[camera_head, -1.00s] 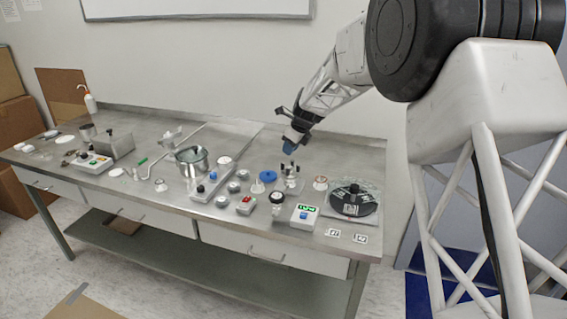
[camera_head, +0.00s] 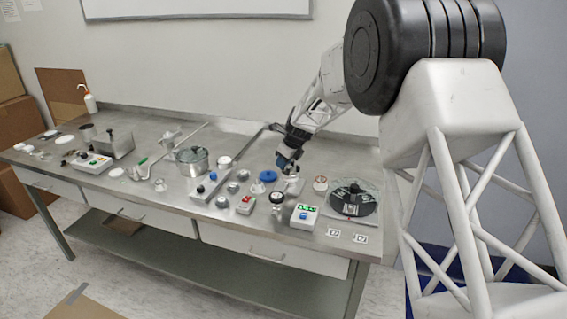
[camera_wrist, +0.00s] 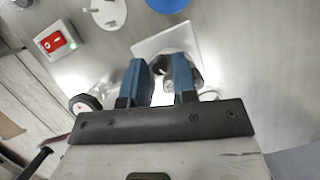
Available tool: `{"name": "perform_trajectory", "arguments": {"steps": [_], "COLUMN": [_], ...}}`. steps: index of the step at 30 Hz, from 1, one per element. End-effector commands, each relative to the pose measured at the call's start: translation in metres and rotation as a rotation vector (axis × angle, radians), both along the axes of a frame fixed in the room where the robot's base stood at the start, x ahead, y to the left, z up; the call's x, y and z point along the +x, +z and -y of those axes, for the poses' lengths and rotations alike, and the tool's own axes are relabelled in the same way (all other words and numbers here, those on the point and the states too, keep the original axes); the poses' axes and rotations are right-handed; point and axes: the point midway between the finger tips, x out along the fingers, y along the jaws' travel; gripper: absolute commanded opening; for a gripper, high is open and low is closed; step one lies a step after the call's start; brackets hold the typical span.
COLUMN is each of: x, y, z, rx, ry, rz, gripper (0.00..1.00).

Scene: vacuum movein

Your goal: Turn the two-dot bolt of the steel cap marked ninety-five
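The steel fixture (camera_head: 292,184) stands on the bench below my gripper, mostly hidden by it. In the wrist view a pale square plate (camera_wrist: 160,42) shows beyond my fingertips, with dark and shiny metal parts (camera_wrist: 196,76) beside the right finger. The number ninety-five and the bolt dots cannot be read. My gripper (camera_head: 287,161) points down at the fixture. Its two blue fingers, also in the wrist view (camera_wrist: 160,68), stand apart with a gap between them. A dark rounded part shows in or behind that gap; contact with it cannot be told.
Close by are a blue disc (camera_head: 267,175), a dial gauge (camera_head: 277,197), a red switch box (camera_head: 246,204), a box with a green display (camera_head: 304,216) and a black disc (camera_head: 353,201). A steel pot (camera_head: 191,160) stands left.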

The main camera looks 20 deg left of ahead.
Motion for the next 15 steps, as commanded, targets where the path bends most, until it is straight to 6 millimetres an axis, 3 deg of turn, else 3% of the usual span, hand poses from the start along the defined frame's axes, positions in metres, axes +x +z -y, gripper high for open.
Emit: {"name": "perform_trajectory", "arguments": {"steps": [12,15], "x": [0.0003,0.0002], "y": [-0.0049,-0.0050], "z": [-0.0023,-0.0022], "rx": [0.000,0.000], "ry": [0.000,0.000], "rz": [0.000,0.000], "gripper": [0.26,0.11]}}
